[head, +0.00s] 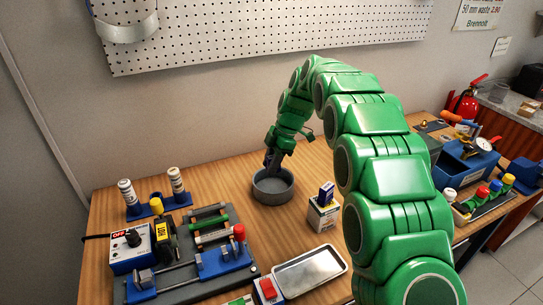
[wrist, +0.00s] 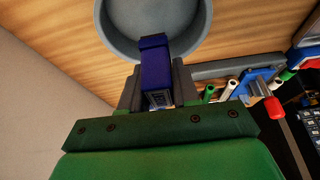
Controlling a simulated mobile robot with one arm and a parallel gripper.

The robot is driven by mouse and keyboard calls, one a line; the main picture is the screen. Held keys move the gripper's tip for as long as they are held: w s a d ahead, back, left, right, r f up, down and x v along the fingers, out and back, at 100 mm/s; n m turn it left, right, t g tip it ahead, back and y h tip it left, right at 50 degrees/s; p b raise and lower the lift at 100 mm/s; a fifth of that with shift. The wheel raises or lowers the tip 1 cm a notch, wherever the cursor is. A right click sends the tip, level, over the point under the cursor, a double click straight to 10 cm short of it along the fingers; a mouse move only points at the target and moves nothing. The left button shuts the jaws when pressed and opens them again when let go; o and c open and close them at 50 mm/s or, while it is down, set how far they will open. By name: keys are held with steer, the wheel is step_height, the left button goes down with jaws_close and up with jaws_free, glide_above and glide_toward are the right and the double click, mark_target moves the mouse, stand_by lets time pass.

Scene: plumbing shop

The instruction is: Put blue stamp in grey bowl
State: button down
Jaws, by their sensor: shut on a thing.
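The blue stamp (wrist: 155,66) is dark blue and block-shaped. It is held between the two fingers of my gripper (wrist: 157,88) in the wrist view. The grey bowl (wrist: 113,32) is round and lies beyond the stamp's far end, which overlaps its rim in that view. In the head view my gripper (head: 274,157) points down at the grey bowl (head: 273,190), over its back part. The fingers are shut on the stamp. The stamp is small and mostly hidden by the gripper there. The height of the stamp above the bowl's floor is hard to tell.
A white box (head: 322,215) with a blue block on top stands right of the bowl. A metal tray (head: 309,270) lies in front. A grey fixture with a clamp and rods (head: 208,238) stands at the left. The wooden table behind the bowl is clear.

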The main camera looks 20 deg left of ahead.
glide_above(272, 191)
steer(key=shift+a+f, duration=0.1)
steer(key=shift+f, duration=2.55)
steer(key=c, duration=0.8)
jaws_free()
steer(key=shift+o, duration=0.2)
steer(key=shift+r, duration=0.15)
step_height(272, 191, up, 7)
steer(key=shift+w+f, duration=0.1)
steer(key=shift+f, duration=0.05)
